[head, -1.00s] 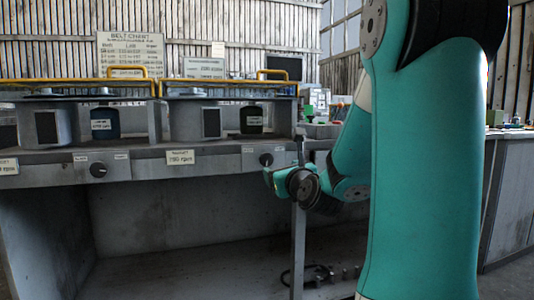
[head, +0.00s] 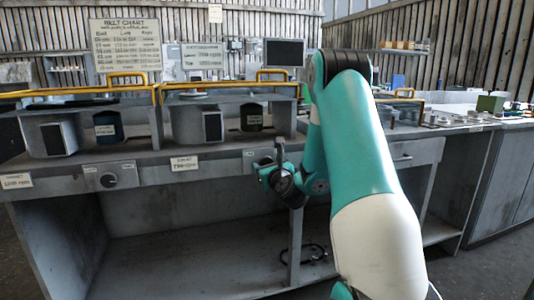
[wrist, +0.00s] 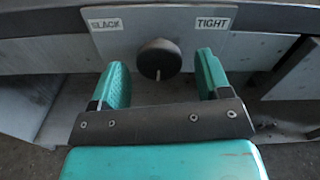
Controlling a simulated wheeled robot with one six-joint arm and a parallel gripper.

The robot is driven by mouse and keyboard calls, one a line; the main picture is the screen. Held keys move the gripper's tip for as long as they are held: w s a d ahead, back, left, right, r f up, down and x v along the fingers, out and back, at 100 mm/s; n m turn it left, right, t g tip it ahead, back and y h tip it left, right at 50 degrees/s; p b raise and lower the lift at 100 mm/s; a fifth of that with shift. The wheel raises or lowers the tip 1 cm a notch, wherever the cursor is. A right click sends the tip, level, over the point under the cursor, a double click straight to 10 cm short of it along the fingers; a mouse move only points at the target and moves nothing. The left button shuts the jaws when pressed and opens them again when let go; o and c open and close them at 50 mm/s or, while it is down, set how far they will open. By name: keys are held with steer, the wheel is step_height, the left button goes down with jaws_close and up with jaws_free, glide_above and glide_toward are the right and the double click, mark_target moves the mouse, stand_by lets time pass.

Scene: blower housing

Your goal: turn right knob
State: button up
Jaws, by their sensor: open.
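The right knob (wrist: 159,60) is a round black dial with a pale pointer mark on a grey panel in the wrist view. It sits between a SLACK label (wrist: 105,25) and a TIGHT label (wrist: 211,22). The mark points down. My gripper (wrist: 162,76) is open, with one teal finger on each side of the knob; I cannot tell whether either touches it. In the head view my gripper (head: 272,165) is at the right end of the bench front, and my arm's end hides the right knob. The left knob (head: 108,180) is in plain view on its own panel.
The grey bench (head: 200,164) carries two housings under yellow rails (head: 127,79). A tension card (head: 184,163) is on the bench front between the knobs. A bench leg (head: 295,245) stands below my gripper. A further workbench (head: 415,152) is at the right.

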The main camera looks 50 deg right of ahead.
steer(key=shift+p+x, duration=0.35)
steer(key=shift+x, duration=0.5)
steer(key=shift+c, duration=0.3)
steer(key=c, duration=0.9)
steer(key=shift+o, duration=0.2)
steer(key=shift+n, duration=0.3)
